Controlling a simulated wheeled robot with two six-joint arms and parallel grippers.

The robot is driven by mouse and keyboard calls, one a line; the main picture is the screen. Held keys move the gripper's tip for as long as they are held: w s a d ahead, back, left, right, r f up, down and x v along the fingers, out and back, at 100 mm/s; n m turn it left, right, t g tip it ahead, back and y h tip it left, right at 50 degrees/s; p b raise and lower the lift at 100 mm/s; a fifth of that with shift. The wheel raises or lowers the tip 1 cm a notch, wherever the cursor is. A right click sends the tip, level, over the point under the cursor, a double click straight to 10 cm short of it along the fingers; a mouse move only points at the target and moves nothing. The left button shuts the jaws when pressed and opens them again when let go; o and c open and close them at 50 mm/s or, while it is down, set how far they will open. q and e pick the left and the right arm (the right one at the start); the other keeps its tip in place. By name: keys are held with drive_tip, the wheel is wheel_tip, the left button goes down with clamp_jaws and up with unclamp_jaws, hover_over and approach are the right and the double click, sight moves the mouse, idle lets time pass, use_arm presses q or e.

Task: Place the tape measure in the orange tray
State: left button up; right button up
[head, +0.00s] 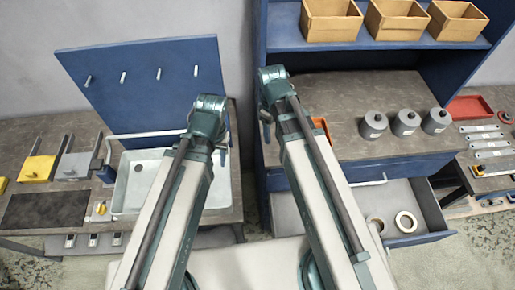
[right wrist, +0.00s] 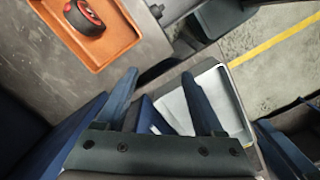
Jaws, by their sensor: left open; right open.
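The orange tray (right wrist: 112,54) lies on the grey worktop at the top left of the right wrist view. In the head view only a corner of the orange tray (head: 321,124) shows behind my right arm. A black and red tape measure (right wrist: 84,17) lies inside the tray, near its upper part; my arm hides it in the head view. My right gripper (right wrist: 160,76) is open and empty, apart from the tray. It is mostly hidden in the head view (head: 265,116). My left gripper (head: 227,132) is open and mostly hidden behind its arm, near the sink.
Several grey canisters (head: 406,122) stand right of the tray on the worktop. Below, an open drawer (head: 415,222) holds rolls. Wooden bins (head: 331,20) sit on the shelf above. A white sink (head: 136,187) and a blue peg panel (head: 145,85) are at left.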

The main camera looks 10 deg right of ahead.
drive_tip(key=s+a+m, duration=0.6)
drive_tip(key=s+a, duration=0.1)
drive_tip(key=s, duration=0.1)
drive_tip(key=shift+a+h, duration=0.2)
drive_tip(key=shift+h, duration=0.1)
wheel_tip(320, 180, down, 23)
drive_tip(key=b, duration=2.3)
drive_tip(key=shift+w, duration=0.1)
